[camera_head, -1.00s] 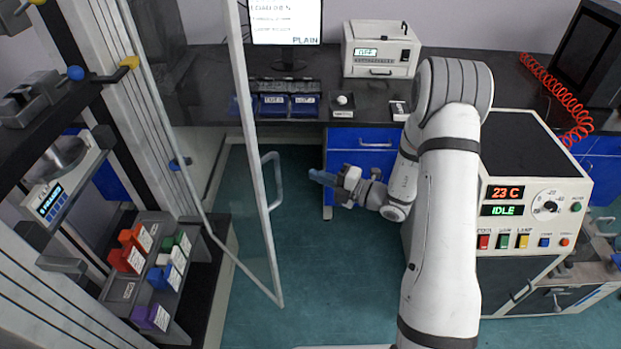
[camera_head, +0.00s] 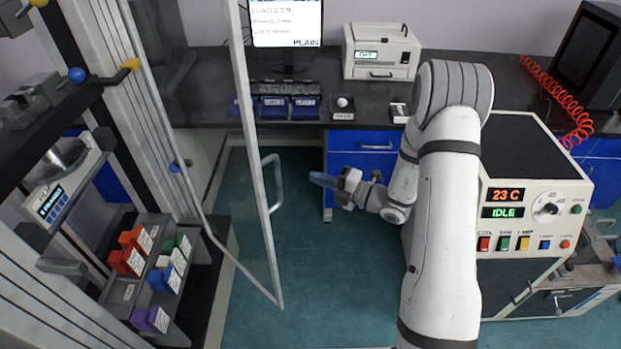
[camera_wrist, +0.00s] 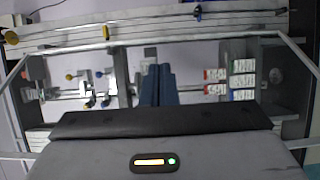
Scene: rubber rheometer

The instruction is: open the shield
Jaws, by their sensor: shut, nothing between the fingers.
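The shield is a clear panel in a pale metal frame (camera_head: 262,210) at the left of the head view, standing swung out from the rack. A grey loop handle (camera_head: 274,182) is on its right edge. My gripper (camera_head: 318,179) is to the right of the handle, apart from it, pointing left at about the handle's height. Its blue fingers are shut with nothing between them. In the wrist view the fingers of my gripper (camera_wrist: 158,86) are together, and the shield's frame (camera_wrist: 110,45) crosses the picture beyond them.
Behind the shield are a scale (camera_head: 62,185) and a rack of coloured blocks (camera_head: 120,290). A machine (camera_head: 530,160) reading 23 C and IDLE stands at right. A black bench (camera_head: 400,90) runs along the back. The green floor (camera_head: 330,280) is clear.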

